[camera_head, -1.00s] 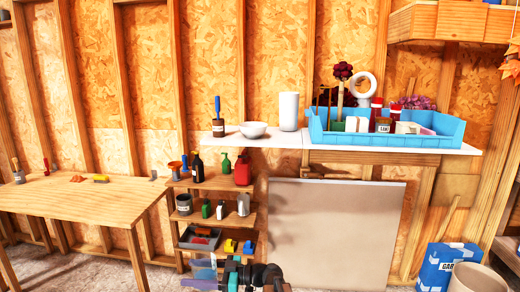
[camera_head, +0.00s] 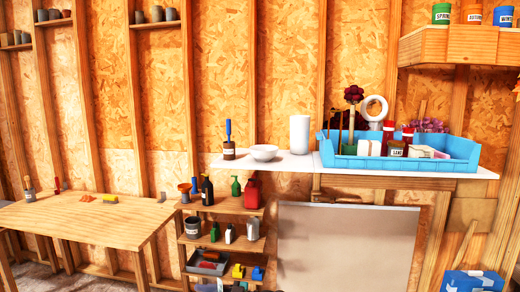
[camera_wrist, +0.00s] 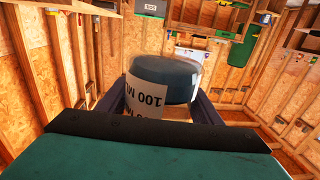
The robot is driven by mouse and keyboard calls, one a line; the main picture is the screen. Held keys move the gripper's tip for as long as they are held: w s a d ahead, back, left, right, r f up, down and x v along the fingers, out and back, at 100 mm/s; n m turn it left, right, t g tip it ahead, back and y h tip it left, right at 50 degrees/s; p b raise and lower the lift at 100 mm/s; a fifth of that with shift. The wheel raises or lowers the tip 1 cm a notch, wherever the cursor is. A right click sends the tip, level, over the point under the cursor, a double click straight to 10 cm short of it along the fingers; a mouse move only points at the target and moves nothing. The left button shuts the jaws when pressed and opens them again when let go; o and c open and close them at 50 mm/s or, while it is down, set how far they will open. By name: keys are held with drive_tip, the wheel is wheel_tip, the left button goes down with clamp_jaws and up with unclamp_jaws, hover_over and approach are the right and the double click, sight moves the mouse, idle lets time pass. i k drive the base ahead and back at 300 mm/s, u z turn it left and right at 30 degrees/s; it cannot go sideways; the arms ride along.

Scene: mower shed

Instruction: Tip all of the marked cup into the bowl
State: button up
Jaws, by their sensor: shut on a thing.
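The marked cup (camera_wrist: 152,98) is in my gripper (camera_wrist: 161,90) in the wrist view. It has a pale label reading "100 ML", upside down in the picture, and a dark blue-grey round part above it. The two dark fingers are shut on its sides. What is in the cup cannot be told. A white bowl (camera_head: 265,153) stands on the white worktop in the head view, well apart from the cup. My gripper and the cup do not show clearly in the head view.
The bowl stands between a labelled pot with a blue-handled tool (camera_head: 229,150) and a tall white cylinder (camera_head: 299,134). A blue tray (camera_head: 440,165) with several items fills the right of the worktop (camera_head: 290,163). A shelf of bottles (camera_head: 240,207) and a wooden table (camera_head: 90,222) stand lower left.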

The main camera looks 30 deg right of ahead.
sight(264, 154)
drive_tip(key=u, duration=0.05)
drive_tip(key=i, duration=0.95)
drive_tip(key=z, duration=0.1)
